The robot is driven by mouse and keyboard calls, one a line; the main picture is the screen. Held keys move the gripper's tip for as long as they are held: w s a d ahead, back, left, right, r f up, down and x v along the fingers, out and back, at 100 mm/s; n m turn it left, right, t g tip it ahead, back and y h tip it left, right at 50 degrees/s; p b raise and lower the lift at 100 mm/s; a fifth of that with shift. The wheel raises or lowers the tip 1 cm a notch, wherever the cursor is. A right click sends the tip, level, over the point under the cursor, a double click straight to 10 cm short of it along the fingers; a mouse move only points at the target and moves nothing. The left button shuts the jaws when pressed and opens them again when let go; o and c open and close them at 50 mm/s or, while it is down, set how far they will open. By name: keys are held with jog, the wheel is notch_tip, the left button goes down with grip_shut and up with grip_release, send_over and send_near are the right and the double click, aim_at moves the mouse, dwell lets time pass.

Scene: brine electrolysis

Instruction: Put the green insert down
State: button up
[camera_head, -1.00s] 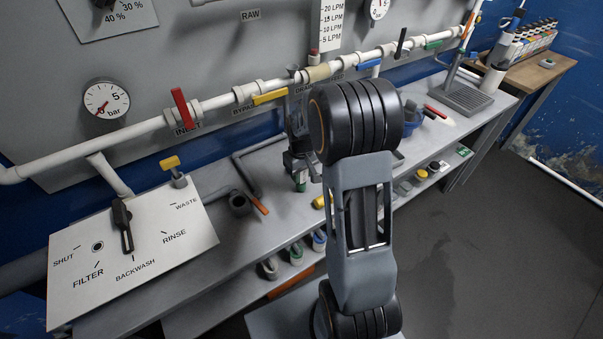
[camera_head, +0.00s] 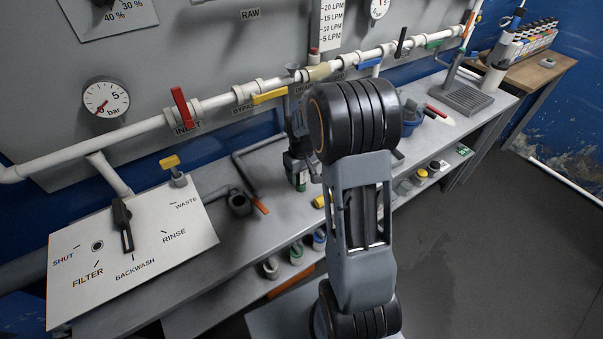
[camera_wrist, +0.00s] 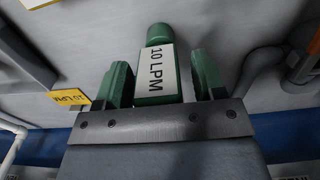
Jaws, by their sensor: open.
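The green insert (camera_wrist: 161,36) has a white "10 LPM" label and shows in the wrist view between the two jaws of my gripper (camera_wrist: 162,78). The jaws are open, one on each side of the insert, with a narrow gap visible at least on the right. In the head view, my gripper (camera_head: 297,162) is over the bench, partly behind my arm. A small green and white part of the insert (camera_head: 301,182) shows just below it. The insert's lower end and its contact with the bench are hard to see.
A yellow "10 LPM" tag (camera_wrist: 68,97) lies close by. On the bench (camera_head: 262,222), a dark cup (camera_head: 240,203) and an orange-tipped pipe (camera_head: 258,204) are left of my gripper. Several capped inserts (camera_head: 296,252) stand on the lower shelf. Pipes with coloured valve handles run behind.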

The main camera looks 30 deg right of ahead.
notch_tip(320, 180, up, 12)
jog(key=shift+f, duration=0.2)
jog(key=s+a+r+t, duration=0.1)
jog(key=s+a, duration=0.3)
jog(key=s, duration=0.4)
jog(key=s+a+r+m+t, duration=0.1)
jog(key=s+a+r+t, duration=0.1)
jog(key=s+a, duration=0.3)
jog(key=s, duration=0.3)
jog(key=shift+a+t, duration=0.3)
jog(key=shift+o, duration=0.4)
